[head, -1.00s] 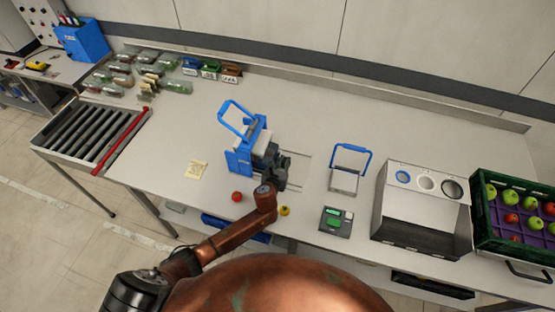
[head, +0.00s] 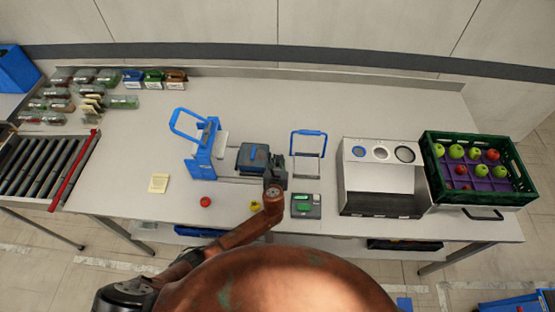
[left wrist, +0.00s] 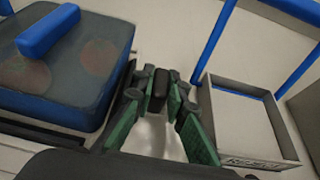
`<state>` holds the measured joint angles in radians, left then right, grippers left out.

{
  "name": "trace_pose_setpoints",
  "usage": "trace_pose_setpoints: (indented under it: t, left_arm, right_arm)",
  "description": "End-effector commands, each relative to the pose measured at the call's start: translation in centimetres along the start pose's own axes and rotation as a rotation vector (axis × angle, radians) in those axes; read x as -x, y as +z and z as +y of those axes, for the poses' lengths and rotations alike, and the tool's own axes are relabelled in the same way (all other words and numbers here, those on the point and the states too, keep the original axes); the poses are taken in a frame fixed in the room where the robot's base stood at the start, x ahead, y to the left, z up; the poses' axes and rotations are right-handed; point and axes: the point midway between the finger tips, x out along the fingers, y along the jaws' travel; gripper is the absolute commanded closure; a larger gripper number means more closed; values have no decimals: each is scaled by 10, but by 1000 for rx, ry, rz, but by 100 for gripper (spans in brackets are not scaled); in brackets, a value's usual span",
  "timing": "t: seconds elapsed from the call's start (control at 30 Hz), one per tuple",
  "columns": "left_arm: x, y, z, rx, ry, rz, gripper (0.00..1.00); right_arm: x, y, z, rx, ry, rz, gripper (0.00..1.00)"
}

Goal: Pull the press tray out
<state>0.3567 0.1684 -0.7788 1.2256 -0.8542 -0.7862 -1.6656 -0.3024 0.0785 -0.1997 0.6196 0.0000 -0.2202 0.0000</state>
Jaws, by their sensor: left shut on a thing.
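The blue press (head: 203,160) stands on the table with its blue lever raised. The dark press tray (head: 247,163), with a blue bar on top, lies on the rails to the right of the press, apart from its frame. In the left wrist view the tray (left wrist: 95,75) fills the left side, with faint reddish round patches. My left gripper (head: 277,178) is at the tray's right side. In the wrist view its green-padded fingers (left wrist: 160,95) are closed around a small dark handle (left wrist: 160,82) beside the tray. My right gripper is not in view.
A small tray with a blue handle (head: 307,165) stands close right of my gripper. A green-screen device (head: 306,206), a grey box with round openings (head: 380,182) and a green crate of apples (head: 435,180) are further right. A tomato (head: 205,202) and a yellow item (head: 255,206) lie in front.

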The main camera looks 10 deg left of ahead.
Motion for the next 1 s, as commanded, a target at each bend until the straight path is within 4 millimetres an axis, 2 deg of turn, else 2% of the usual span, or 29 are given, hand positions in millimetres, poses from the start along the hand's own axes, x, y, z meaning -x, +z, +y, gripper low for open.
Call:
trace_pose_setpoints:
  t: [0.23,0.27,0.37,0.87,1.0]
  left_arm:
    - [1,0,-6,1,-11,0,100]
    - [1,0,-6,1,-11,0,86]
    - [1,0,-6,1,-12,0,80]
    - [1,0,-3,1,-6,0,80]
    - [10,-1,-3,2,-7,0,80]
  right_arm:
    - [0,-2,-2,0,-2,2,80]
    - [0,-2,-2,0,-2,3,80]
    - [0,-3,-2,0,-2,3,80]
    - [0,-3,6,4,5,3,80]
    - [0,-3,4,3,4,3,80]
